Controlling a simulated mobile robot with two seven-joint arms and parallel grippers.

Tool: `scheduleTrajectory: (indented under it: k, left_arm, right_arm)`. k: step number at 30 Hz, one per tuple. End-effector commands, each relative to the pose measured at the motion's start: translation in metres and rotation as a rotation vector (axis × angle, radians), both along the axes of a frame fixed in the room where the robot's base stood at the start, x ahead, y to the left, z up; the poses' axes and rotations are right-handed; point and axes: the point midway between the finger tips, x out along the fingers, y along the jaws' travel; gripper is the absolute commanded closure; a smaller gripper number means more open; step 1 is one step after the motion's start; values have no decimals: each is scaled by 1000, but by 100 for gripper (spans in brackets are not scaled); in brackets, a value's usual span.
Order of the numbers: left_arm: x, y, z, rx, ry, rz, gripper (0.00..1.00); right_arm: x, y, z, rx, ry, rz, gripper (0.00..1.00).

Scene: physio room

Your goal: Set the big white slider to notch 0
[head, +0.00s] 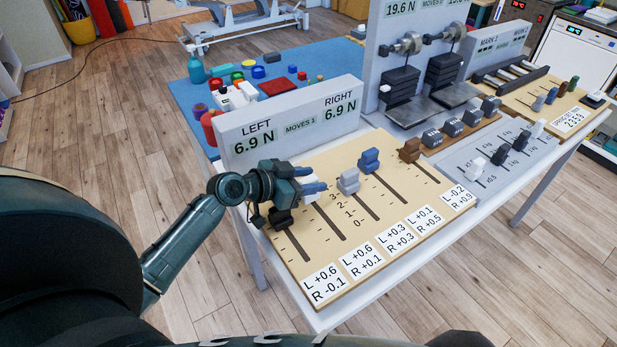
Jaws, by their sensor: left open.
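The slider board (300,262) is a tan panel with several slots. A white slider knob (311,194) is at the far end of the second slot from the left, partly hidden by my gripper. My left gripper (314,180) is open at this knob, its fingers pointing right; I cannot tell whether they touch it. A black knob (281,219) is just left and nearer, partly below the gripper. A light grey knob (348,181), a blue knob (369,160) and a brown knob (409,150) stand farther right. Printed numbers 3 to 0 run toward me between the second and third slots.
A display (288,122) behind the board reads left 6.9 N, right 6.9 N, moves 1. Cards (322,283) with L and R values line the near edge. A grey panel (500,150) with small sliders lies right. A blue mat (335,57) holds loose items behind.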

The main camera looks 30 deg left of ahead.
Motion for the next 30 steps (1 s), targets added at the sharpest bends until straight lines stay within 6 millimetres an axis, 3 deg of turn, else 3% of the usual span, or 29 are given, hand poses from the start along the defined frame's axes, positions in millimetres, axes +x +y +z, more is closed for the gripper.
scheduleTrajectory:
  k: [7,22,30]
  left_arm:
    - [0,0,-1,0,0,0,58]
    - [0,0,0,0,0,0,99]
    - [0,0,0,0,0,0,100]
  right_arm:
    - [0,0,0,2,0,-1,64]
    - [-2,3,0,5,2,3,64]
    - [-4,3,-1,5,8,4,64]
